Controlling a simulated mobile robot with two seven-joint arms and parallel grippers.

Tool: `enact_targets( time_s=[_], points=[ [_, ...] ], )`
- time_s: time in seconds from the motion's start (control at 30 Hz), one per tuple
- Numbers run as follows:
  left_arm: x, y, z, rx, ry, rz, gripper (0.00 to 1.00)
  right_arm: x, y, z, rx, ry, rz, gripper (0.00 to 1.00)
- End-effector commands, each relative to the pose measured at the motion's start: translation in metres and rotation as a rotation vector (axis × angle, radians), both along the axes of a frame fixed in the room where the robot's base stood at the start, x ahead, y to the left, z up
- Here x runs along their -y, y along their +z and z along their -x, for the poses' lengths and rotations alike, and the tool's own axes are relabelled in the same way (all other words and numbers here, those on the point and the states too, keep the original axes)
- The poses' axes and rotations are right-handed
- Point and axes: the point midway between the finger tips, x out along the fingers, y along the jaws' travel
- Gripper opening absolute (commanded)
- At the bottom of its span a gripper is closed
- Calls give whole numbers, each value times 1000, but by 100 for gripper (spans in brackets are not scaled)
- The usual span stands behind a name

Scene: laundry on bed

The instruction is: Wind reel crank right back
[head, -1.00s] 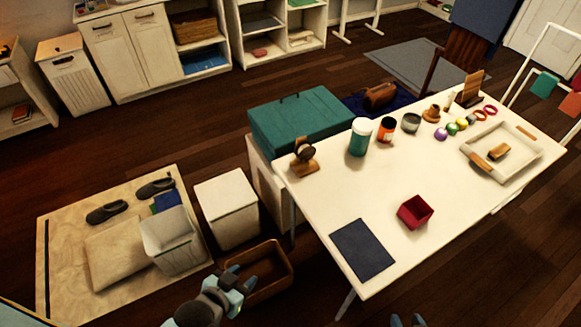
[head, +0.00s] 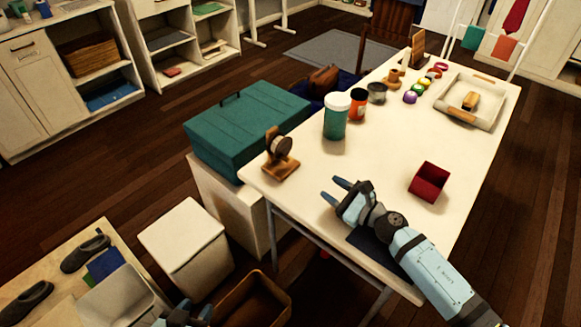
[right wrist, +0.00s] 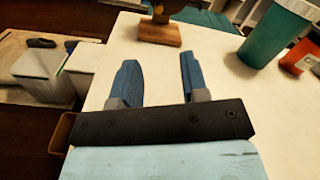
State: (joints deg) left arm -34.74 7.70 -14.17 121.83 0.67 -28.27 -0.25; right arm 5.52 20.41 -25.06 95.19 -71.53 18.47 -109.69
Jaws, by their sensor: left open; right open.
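The reel (head: 279,146) stands on a wooden base at the left edge of the white table (head: 312,178). Its crank is too small to make out. My left gripper (head: 188,312) is low at the bottom edge, partly cut off, open, beside the brown bin.
A teal cup with white lid (head: 336,116), an orange jar (head: 357,104) and a grey jar (head: 377,92) stand right of the reel. A red box (head: 429,182) sits on the table's right. A teal chest (head: 247,128) is behind the reel. The tabletop between is clear.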

Motion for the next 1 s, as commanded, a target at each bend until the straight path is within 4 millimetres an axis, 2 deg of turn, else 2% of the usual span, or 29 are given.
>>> enact_targets(
  time_s=[0.1,0.23,0.7,1.0],
  points=[
    [2,-2,4,-5,0,4,43,-3,-3,-7,54,16,69,41],
    [3,0,5,-8,0,7,43,-13,-1,-17,59,18,76,41],
    [2,-2,4,-10,3,9,43,-79,-2,-84,55,16,72,41],
    [1,-4,3,-10,2,4,43,-97,-3,-102,54,15,73,41]
  ],
)
